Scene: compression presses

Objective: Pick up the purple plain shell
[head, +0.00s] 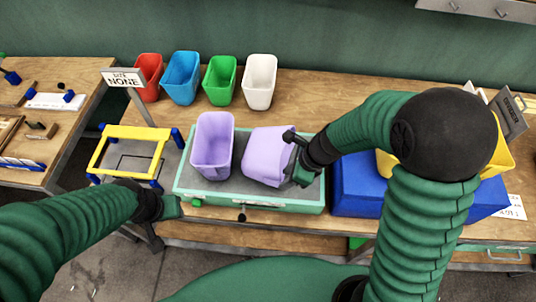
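Two purple shells are on the grey top of the mint-green-edged tray (265,201). The left purple shell (212,150) stands upright with its open mouth up. The right purple shell (265,157) shows a closed, smooth face and no opening. I cannot tell which one is plain. My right gripper (297,156) is at the right edge of the right shell, its fingers spread; whether they touch it is unclear. My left gripper (164,224) is open and empty in front of the tray's left end, below the yellow frame.
Red (149,77), blue (181,78), green (220,81) and white (260,82) bins stand behind. A yellow frame with blue corners (133,132) is left of the tray. A blue block (357,186) is right, partly hidden by my arm. A "NONE" sign (123,78) stands behind the frame.

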